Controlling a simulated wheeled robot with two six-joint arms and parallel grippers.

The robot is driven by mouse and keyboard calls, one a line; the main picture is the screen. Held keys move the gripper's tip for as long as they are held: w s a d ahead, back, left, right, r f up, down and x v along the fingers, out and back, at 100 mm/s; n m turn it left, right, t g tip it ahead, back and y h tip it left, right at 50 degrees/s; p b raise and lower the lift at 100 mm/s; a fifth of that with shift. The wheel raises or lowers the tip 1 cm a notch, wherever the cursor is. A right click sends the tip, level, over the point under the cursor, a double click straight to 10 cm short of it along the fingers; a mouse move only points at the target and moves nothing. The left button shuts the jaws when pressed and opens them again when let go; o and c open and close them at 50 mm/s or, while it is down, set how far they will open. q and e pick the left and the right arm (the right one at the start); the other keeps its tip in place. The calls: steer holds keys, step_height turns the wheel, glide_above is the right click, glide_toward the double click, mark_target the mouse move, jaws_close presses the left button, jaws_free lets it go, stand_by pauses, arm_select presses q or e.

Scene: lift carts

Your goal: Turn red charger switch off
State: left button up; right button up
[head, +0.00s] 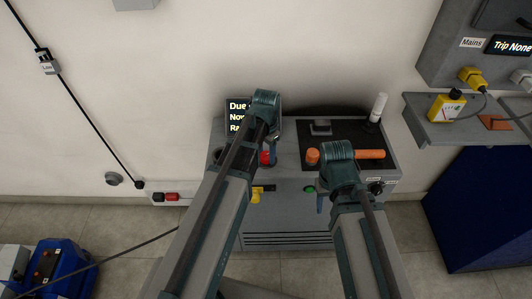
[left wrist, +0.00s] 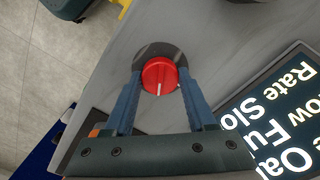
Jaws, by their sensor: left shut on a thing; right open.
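The red charger switch is a round red knob (left wrist: 160,75) with a white line that points toward the bottom of the left wrist view. It sits on a dark round plate on the grey cabinet. In the head view a bit of its red (head: 265,158) shows, mostly covered by my left arm. My left gripper (left wrist: 160,82) is shut on it, one blue finger on each side. My right gripper (head: 321,198) is over the cabinet front, right of the left one; its fingers are largely hidden by its own wrist.
A dark display (head: 237,113) with white text stands beside the knob. An orange cap (head: 312,156), an orange handle (head: 369,154), a green button (head: 308,189) and a yellow part (head: 255,196) are near my right gripper. A grey shelf (head: 420,128) juts out at right.

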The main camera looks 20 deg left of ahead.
mark_target(266, 155)
arm_select(q)
steer(key=n, duration=0.6)
steer(key=shift+n, duration=2.8)
steer(key=o, duration=1.4)
step_height(266, 155, up, 14)
steer(key=p, duration=1.3)
steer(key=shift+f+p, duration=0.1)
steer(key=shift+p, duration=0.3)
